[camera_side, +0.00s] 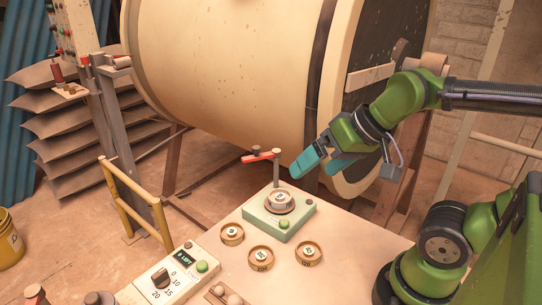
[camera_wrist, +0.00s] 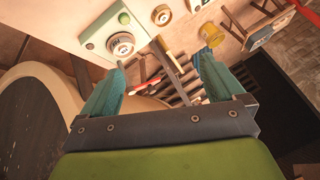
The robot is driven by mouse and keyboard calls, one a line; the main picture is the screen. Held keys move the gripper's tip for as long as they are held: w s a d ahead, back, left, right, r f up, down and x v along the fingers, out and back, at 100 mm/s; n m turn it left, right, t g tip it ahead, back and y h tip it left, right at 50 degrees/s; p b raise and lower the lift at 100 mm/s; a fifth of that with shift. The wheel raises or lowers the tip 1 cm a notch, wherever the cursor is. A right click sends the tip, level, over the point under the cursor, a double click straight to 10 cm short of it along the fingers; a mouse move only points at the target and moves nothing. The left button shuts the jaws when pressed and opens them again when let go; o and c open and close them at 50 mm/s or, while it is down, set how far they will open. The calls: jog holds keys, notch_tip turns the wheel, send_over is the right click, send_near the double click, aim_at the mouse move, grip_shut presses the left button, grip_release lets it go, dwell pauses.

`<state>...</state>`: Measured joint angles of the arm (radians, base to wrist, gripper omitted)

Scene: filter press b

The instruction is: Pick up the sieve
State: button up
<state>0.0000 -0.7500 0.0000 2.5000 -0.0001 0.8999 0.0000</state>
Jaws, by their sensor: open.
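Several small round brass-rimmed sieves with pale number labels are in the side view. One sieve (camera_side: 280,199) sits on a pale green box (camera_side: 258,217) with a green button. Three more stand on the tabletop in front of it: a left one (camera_side: 231,236), a middle one (camera_side: 261,260) and a right one (camera_side: 308,256). The numbers are too small to read surely. My gripper (camera_side: 316,171) is open and empty, with teal fingers, above and behind the green box, apart from all the sieves. The wrist view shows the sieve on the box (camera_wrist: 121,45) beyond the left fingertip.
A post with a red-handled lever (camera_side: 261,157) rises behind the green box, close to my fingers. A large cream drum (camera_side: 225,65) fills the back. A control box with a dial (camera_side: 162,280) stands at the table's front left. A yellow bucket (camera_side: 10,242) is on the floor.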

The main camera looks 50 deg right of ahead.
jog(key=n+g+h, duration=0.2)
jog(key=n+g, duration=0.1)
jog(key=g, duration=0.4)
send_over(261, 255)
notch_tip(261, 255, down, 8)
jog(key=f, duration=0.9)
jog(key=shift+s+d+f, duration=0.15)
jog(key=shift+d+f, duration=0.1)
jog(key=shift+f, duration=0.15)
jog(key=shift+a+f, duration=0.2)
jog(key=shift+f, duration=2.95)
jog(key=shift+w, duration=0.2)
jog(key=c, duration=1.2)
jog(key=shift+r, duration=0.1)
